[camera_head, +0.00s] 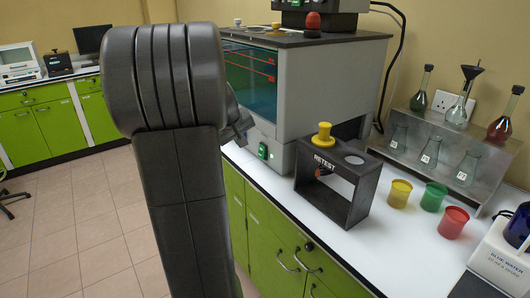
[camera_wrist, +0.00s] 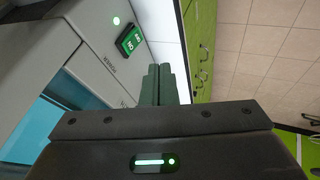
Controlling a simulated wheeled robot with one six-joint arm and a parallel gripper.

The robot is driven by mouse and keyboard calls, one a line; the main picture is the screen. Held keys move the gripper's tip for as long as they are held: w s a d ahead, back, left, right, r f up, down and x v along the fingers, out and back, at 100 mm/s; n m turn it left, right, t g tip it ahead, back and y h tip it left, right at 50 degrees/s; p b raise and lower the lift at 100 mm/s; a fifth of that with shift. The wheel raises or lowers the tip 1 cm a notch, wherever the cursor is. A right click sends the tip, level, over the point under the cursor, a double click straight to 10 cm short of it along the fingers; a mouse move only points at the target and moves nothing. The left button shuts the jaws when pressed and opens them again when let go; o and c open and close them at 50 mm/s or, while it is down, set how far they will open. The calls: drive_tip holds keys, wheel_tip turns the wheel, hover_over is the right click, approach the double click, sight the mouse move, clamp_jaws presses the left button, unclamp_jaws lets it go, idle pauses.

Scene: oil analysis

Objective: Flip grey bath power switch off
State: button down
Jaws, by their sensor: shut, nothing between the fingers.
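The grey bath (camera_head: 310,90) is a large box with a window of blue liquid on the counter. Its green-lit power switch (camera_head: 263,151) is low on the front face. In the wrist view the switch (camera_wrist: 130,41) has a dark frame and white lettering, with a small glowing light beside it. My gripper (camera_wrist: 159,70) is shut and empty, its fingertips pointing along the bath front, just below and right of the switch in the picture and apart from it. In the head view my arm hides most of the gripper.
A dark RETEST stand (camera_head: 338,185) with a yellow-topped piece is right of the bath. Yellow (camera_head: 399,193), green (camera_head: 433,197) and red (camera_head: 453,222) cups stand farther right, before a metal flask rack (camera_head: 433,140). Open tiled floor (camera_head: 70,220) lies left of the green cabinets.

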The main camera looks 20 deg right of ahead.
sight(262, 152)
drive_tip(key=shift+a, duration=0.1)
drive_tip(key=shift+w+d+f+p, duration=0.15)
drive_tip(key=shift+w+d+f, duration=0.9)
drive_tip(key=shift+f, duration=0.45)
drive_tip(key=shift+w+d+f+p, duration=0.2)
drive_tip(key=shift+w+d+f, duration=0.9)
drive_tip(key=shift+f, duration=0.45)
drive_tip(key=shift+w+d+f+p, duration=0.15)
drive_tip(key=shift+w+d+f, duration=0.9)
drive_tip(key=shift+f, duration=0.45)
drive_tip(key=shift+s+d, duration=0.1)
drive_tip(key=shift+s, duration=0.1)
drive_tip(key=shift+f, duration=0.1)
drive_tip(key=b, duration=0.3)
drive_tip(key=shift+w+d+f, duration=0.1)
drive_tip(key=shift+f, duration=0.25)
drive_tip(key=shift+r+h, duration=0.3)
drive_tip(key=shift+r, duration=0.15)
